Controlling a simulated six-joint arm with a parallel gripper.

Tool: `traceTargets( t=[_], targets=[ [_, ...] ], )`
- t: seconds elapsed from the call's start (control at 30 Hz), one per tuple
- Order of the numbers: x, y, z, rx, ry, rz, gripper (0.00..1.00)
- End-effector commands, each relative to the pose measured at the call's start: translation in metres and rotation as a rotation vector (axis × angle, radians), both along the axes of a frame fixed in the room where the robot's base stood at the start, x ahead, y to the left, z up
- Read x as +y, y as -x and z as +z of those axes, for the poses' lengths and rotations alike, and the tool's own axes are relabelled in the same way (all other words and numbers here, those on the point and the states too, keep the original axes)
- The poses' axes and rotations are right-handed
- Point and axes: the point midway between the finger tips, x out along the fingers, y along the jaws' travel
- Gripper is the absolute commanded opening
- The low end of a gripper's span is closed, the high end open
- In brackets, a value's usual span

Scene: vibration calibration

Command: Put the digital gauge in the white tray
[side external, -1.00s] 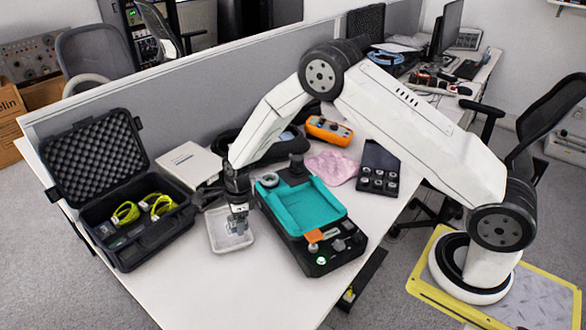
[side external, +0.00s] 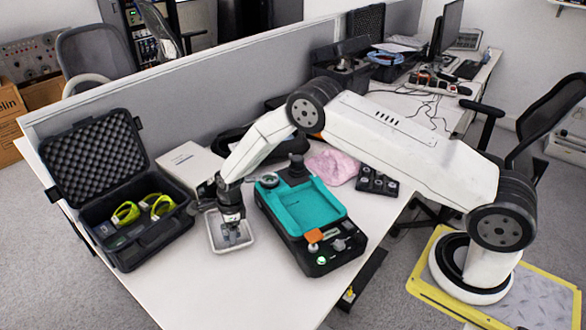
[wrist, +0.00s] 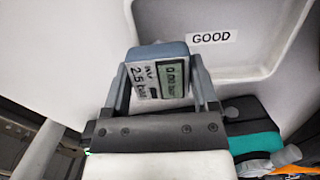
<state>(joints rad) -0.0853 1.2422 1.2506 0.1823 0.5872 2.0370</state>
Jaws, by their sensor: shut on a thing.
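The digital gauge (wrist: 160,75) is a small grey-blue block with a lit display, seen between my fingers in the wrist view. My gripper (wrist: 160,85) is shut on it. The white tray (wrist: 250,50) with a "GOOD" label lies just beyond the gauge in that view. In the side view my gripper (side external: 233,236) points down over the white tray (side external: 215,247), with the gauge low at the tray. My fingers partly hide the gauge there. I cannot tell whether it touches the tray floor.
A black device with a teal top (side external: 305,208) stands just right of the tray. An open black case (side external: 150,245) with yellow-green items is to the left. A white box (side external: 190,163) and pink cloth (side external: 333,167) lie behind. The front table is clear.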

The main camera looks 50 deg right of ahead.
Motion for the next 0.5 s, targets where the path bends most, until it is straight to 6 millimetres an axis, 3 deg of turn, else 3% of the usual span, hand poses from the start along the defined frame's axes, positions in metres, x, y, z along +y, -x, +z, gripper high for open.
traceTargets(
  t=[0.2, 0.5],
  targets=[
    [0.000, 0.000, -0.017, -0.001, 0.000, 0.000, 0.07],
    [0.000, 0.000, -0.017, -0.001, 0.000, 0.000, 0.07]
  ],
)
